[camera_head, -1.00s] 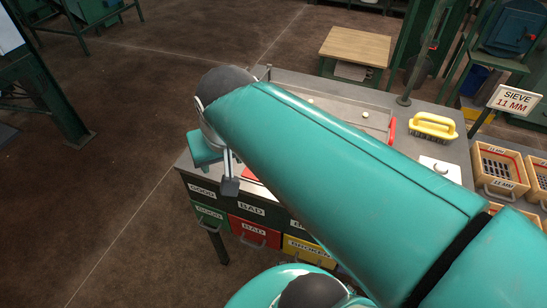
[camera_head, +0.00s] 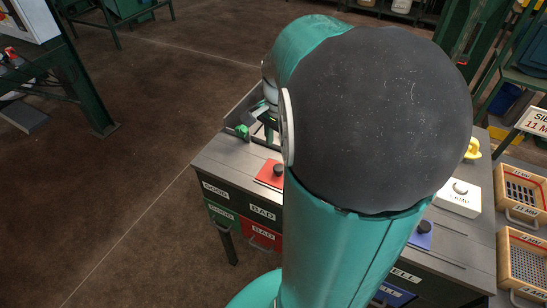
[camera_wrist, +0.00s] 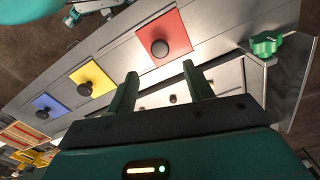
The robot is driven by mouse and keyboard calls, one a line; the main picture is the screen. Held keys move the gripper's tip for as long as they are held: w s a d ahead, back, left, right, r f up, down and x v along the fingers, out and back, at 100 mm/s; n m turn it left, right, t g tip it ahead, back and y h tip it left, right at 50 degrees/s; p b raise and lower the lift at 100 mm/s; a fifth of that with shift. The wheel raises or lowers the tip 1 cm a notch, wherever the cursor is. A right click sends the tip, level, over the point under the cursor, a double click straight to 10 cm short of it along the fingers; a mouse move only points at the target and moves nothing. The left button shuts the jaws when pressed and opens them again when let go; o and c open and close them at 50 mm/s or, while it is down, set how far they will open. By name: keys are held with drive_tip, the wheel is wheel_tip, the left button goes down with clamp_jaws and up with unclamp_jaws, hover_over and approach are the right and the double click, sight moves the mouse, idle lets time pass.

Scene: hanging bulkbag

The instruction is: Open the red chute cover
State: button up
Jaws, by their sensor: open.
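The red chute cover (camera_wrist: 172,24) is a flat square plate with a round black knob (camera_wrist: 159,49), lying in the grey bench top. In the head view, the red cover (camera_head: 266,175) shows left of my arm, its right part hidden. My gripper (camera_wrist: 160,69) is open and empty, its two green fingers apart. In the wrist view the red cover and knob appear just beyond the fingertips. I cannot tell the exact gap, but no contact shows. In the head view my arm hides most of the gripper.
A yellow cover (camera_wrist: 93,77) and a blue cover (camera_wrist: 47,103), each with a black knob, lie in a row with the red one. A green knob (camera_wrist: 268,44) is at the right of the wrist view. A white lamp box (camera_head: 458,200) stands on the bench.

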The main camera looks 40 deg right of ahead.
sight(275, 170)
wheel_tip(275, 170, down, 8)
drive_tip(key=shift+f, duration=0.1)
clamp_jaws()
idle(0.4)
